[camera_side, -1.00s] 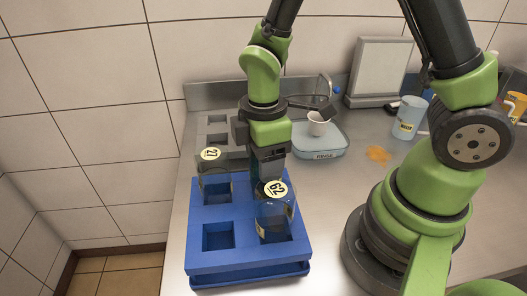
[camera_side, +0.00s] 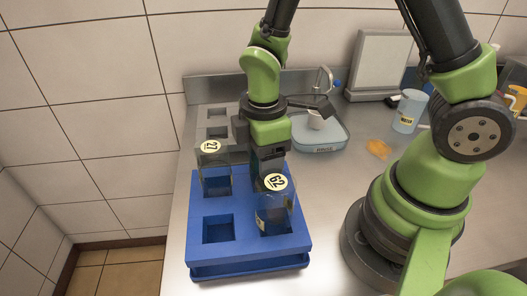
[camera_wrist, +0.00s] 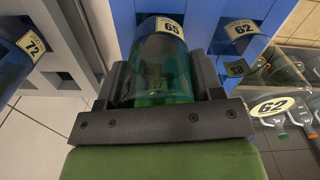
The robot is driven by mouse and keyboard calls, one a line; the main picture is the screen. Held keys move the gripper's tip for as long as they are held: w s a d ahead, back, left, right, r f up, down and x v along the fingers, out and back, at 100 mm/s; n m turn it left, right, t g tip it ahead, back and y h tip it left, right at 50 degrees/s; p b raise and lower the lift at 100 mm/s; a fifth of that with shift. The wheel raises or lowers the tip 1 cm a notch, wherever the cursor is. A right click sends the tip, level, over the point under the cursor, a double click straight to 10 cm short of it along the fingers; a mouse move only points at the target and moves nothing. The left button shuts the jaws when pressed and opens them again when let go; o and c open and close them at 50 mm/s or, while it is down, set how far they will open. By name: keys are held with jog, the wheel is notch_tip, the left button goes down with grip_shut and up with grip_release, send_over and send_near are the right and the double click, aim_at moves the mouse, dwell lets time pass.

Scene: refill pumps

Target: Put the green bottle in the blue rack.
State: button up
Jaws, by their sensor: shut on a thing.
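My gripper (camera_side: 267,152) points down over the back right compartment of the blue rack (camera_side: 296,243). The wrist view shows my gripper (camera_wrist: 163,85) shut around a clear bottle with a green tint (camera_wrist: 160,65), with a cream number label at its far end. In the side view this bottle is mostly hidden behind my gripper and a bottle labelled 62 (camera_side: 274,208). The held bottle appears upright at the compartment; whether its base touches the bottom cannot be told.
Bottle 62 stands in the front right compartment, bottle 27 (camera_side: 214,172) in the back left. The front left compartment is empty. A grey rack (camera_side: 215,132) stands behind.

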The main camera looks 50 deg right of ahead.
jog(key=shift+f, duration=0.3)
jog(key=o, duration=1.2)
notch_tip(320, 180, up, 9)
jog(key=shift+f, duration=0.2)
jog(key=shift+r, duration=0.15)
